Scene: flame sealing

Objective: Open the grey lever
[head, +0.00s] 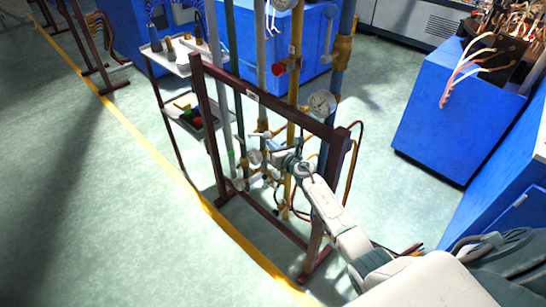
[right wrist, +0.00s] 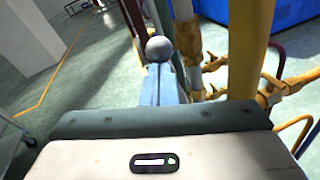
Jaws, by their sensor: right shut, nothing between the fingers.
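In the right wrist view a round grey knob (right wrist: 159,48), which looks like the end of the grey lever, stands straight ahead of my right gripper (right wrist: 160,70). The gripper's fingers are shut with nothing between them, and the tips are at or just short of the knob; I cannot tell whether they touch. The rest of the lever is hidden behind the fingers. In the head view my right gripper (head: 279,158) reaches in among the pipes and valves of the brown frame (head: 209,124). The lever is too small to make out there. My left gripper is not in view.
Yellow pipes (right wrist: 248,50) with brass fittings stand close to the right of the gripper. A round gauge (head: 321,102) sits above it. A trolley (head: 183,62) stands behind the frame, and a blue cabinet (head: 440,115) to the right. Floor at left is open.

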